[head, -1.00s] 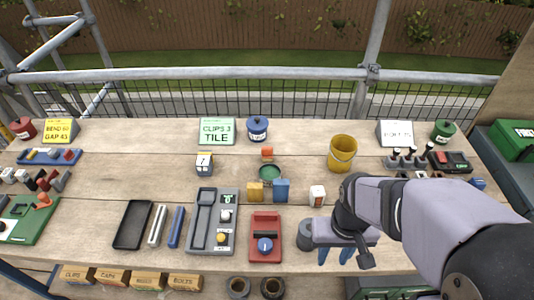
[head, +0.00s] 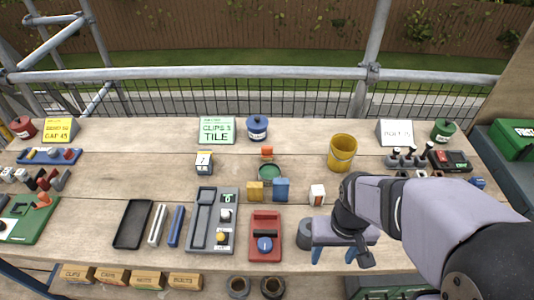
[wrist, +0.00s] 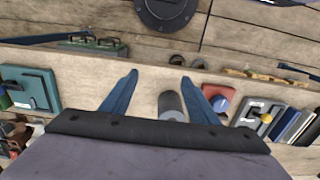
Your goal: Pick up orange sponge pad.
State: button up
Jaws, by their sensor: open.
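My gripper (head: 332,256) is open and empty over the front edge of the bench, to the right of and well nearer than the orange block. In the wrist view my gripper (wrist: 160,77) shows its two blue fingers spread apart, with a dark grey cylinder (wrist: 171,106) below, close to one finger.
A yellow block (head: 255,191), a blue block (head: 281,190) and a white block with an orange-red face (head: 317,195) stand in front of the dish. A yellow bucket (head: 342,152) stands to the right.

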notch_tip(320, 180, up, 5)
jog(key=w+d+f+n+t+h+b, duration=0.2)
jog(key=w+d+n+t+h+b, duration=0.25)
jog(key=w+n, duration=0.5)
jog(key=w+a+n+t+b, duration=0.25)
jog(key=w+n+b, duration=0.25)
jog(key=w+n, duration=0.5)
jog(key=w+a+r+n+t+y+b, duration=0.1)
jog(key=w+a+n+t+y+b, duration=0.2)
jog(key=w+a+n, duration=0.45)
jog(key=w+a+n+t+y+b, duration=0.2)
jog(key=w+a+n+t+b, duration=0.25)
jog(key=a+n, duration=0.55)
jog(key=m+g+p, duration=0.1)
send_near(267, 147)
jog(key=shift+s+a+r+h, duration=0.15)
jog(key=shift+s+r+h, duration=0.1)
jog(key=shift+s+r, duration=0.35)
jog(key=shift+f, duration=0.35)
jog(key=shift+p+x, duration=0.7)
jog(key=shift+x, duration=2.7)
